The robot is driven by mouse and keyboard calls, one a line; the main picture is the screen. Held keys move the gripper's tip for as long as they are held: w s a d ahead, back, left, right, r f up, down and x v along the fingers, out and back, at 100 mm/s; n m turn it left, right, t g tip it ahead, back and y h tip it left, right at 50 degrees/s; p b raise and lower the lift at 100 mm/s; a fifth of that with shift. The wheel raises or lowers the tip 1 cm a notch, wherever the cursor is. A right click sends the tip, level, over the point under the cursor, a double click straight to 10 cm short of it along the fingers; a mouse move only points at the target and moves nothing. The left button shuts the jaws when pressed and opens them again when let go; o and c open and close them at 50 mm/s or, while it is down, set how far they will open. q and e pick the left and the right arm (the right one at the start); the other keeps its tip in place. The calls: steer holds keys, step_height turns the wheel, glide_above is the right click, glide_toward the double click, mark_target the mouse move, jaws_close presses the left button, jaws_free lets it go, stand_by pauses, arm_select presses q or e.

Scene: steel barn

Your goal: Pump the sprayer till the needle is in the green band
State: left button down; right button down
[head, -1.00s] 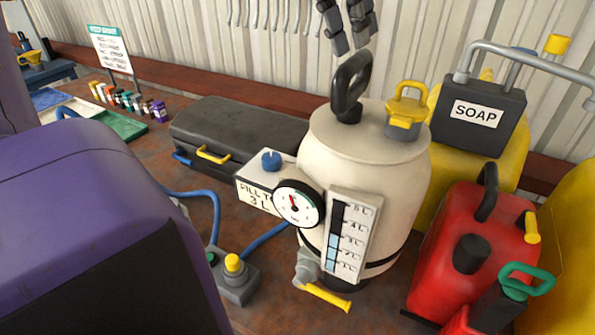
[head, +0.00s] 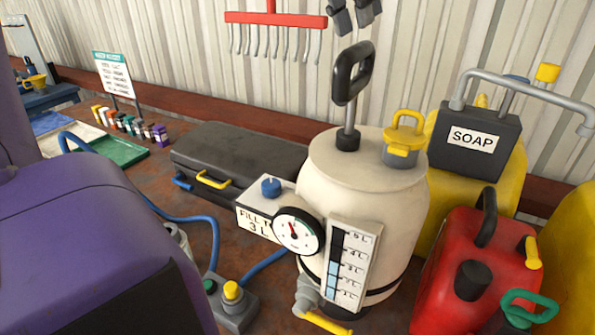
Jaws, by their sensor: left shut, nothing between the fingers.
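The cream sprayer tank (head: 350,185) stands upright right of centre. Its black pump handle (head: 353,72) is raised, with a length of grey rod showing below it. The round gauge (head: 297,231) is on the tank's front left; its needle points up and slightly left, and the bands are too small to read surely. A level scale (head: 349,265) with a blue column is beside it. A yellow cap (head: 403,135) is on the tank top. My left gripper (head: 355,14) is shut and empty above the handle, apart from it and partly cut off by the top edge. My right gripper is not in view.
A black case (head: 240,155) lies left of the tank. A grey box with a yellow button (head: 232,290) and a blue hose are in front. A red can (head: 475,265) and a soap container (head: 475,139) crowd the right. A red rack (head: 275,20) hangs on the wall.

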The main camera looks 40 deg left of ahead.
mark_target(349, 44)
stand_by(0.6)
arm_select(q)
steer(key=shift+f, duration=3.55)
steer(key=shift+r, duration=3.5)
steer(key=shift+r, duration=1.8)
steer(key=shift+r, duration=0.1)
steer(key=shift+r, duration=2.4)
